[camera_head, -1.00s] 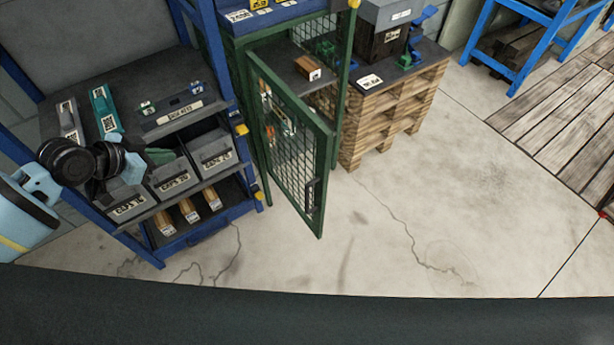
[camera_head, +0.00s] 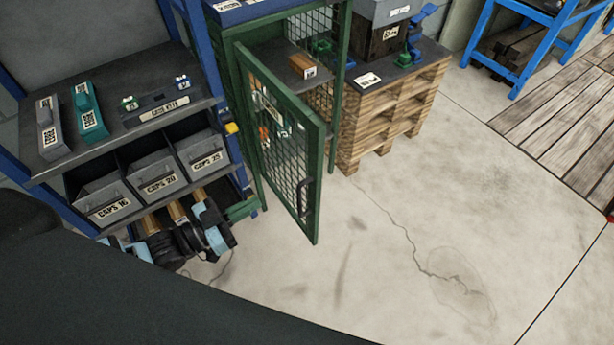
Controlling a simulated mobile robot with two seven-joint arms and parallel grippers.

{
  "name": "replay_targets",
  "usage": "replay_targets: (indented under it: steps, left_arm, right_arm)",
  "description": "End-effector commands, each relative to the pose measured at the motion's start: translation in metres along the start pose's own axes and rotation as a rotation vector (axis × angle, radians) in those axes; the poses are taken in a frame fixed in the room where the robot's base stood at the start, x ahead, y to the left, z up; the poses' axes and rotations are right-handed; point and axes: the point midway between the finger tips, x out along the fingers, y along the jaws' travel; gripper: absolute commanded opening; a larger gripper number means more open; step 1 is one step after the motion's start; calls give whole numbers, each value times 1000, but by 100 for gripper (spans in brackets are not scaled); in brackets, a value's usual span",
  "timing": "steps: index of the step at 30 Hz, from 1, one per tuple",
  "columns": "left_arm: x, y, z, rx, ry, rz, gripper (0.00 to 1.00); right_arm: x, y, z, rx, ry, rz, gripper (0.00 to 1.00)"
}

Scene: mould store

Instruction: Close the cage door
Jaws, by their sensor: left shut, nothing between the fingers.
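The cage door (camera_head: 283,140) is a green-framed wire mesh panel. It stands open, swung out from the left side of the green cage (camera_head: 341,75) over the floor. A dark upright handle (camera_head: 304,195) is on its free edge. My left gripper (camera_head: 215,226) is low at the front of the blue shelf rack, left of the door's lower part and apart from it. It is shut and empty; its fingertips are hard to make out. My right gripper is not in view. Inside the cage, a brown block (camera_head: 301,66) lies on a shelf.
The blue rack (camera_head: 62,165) on the left holds labelled grey bins (camera_head: 158,178) and parts. Stacked wooden pallets (camera_head: 392,115) stand close to the cage's right side, carrying a grey box (camera_head: 380,12). The concrete floor (camera_head: 420,210) right of the door is clear.

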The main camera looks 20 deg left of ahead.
Motion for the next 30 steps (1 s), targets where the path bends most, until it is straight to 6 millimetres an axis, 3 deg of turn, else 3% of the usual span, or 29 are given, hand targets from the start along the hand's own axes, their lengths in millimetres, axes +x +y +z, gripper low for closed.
replay_targets:
  steps: [8, 21, 30]
  left_arm:
    - [27, -1, -2, 2, 4, -1, 0]
    - [108, -1, -2, 2, 3, -1, 0]
    - [138, -1, 0, 1, -1, -2, 0]
  right_arm:
    - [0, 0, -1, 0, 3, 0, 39]
    - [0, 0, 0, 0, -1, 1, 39]
    - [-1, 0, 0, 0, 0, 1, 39]
